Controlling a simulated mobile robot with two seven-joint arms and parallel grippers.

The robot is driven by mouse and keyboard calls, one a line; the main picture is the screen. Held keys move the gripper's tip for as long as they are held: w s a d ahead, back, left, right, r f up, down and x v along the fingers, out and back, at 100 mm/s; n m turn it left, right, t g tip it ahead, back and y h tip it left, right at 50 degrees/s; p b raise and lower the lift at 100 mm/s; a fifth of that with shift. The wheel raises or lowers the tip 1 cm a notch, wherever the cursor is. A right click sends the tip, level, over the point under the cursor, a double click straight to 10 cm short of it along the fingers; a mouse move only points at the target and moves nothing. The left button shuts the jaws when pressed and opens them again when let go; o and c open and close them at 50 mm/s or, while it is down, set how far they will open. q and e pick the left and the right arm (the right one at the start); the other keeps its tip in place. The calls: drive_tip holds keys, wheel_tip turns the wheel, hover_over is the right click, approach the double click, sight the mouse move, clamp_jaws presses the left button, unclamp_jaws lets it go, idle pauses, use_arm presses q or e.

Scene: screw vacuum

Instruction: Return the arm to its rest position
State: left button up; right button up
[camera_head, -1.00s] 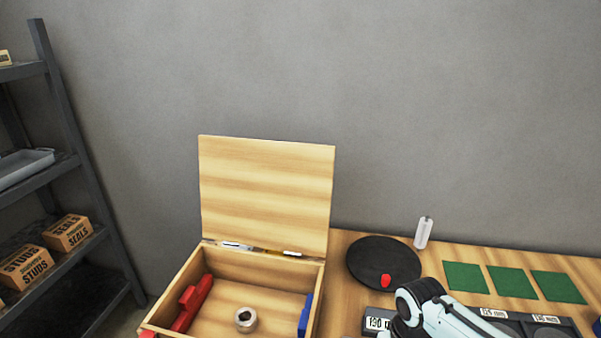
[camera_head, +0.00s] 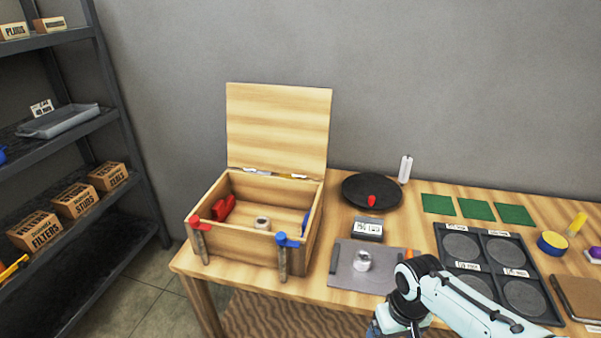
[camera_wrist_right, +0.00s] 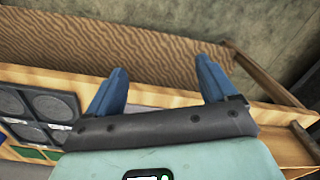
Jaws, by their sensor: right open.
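My right arm (camera_head: 455,300) comes in from the lower right in the head view, bent in front of the table's front edge. Its gripper is mostly cut off at the bottom of that view. In the right wrist view my right gripper (camera_wrist_right: 158,85) is open and empty, its two blue fingers apart. Beyond the fingers are the table's front edge and a brown rippled surface below it. My left gripper is not in view.
An open wooden box (camera_head: 250,241) holds a red part and a metal ring. A grey mat (camera_head: 343,275) with a metal piece, a black tray (camera_head: 450,231) with round recesses and a black disc (camera_head: 352,190) are on the table. A shelf (camera_head: 110,80) stands left.

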wheel_tip(320, 180, down, 16)
drive_tip(key=a+g+y+p, duration=0.1)
drive_tip(key=a, duration=0.2)
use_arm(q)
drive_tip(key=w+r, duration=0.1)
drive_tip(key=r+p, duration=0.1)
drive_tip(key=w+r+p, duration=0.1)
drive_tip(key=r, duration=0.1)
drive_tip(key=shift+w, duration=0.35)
use_arm(e)
drive_tip(key=s+a+f+m+y, duration=0.1)
drive_tip(key=s+a+f+m, duration=0.1)
drive_tip(key=s+f, duration=0.7)
drive_tip(key=s+a+f+m+y, duration=0.1)
drive_tip(key=s+f+m, duration=0.2)
drive_tip(key=s+f, duration=0.6)
drive_tip(key=shift+s+a+m, duration=0.4)
drive_tip(key=shift+s, duration=0.8)
drive_tip(key=shift+f, duration=0.1)
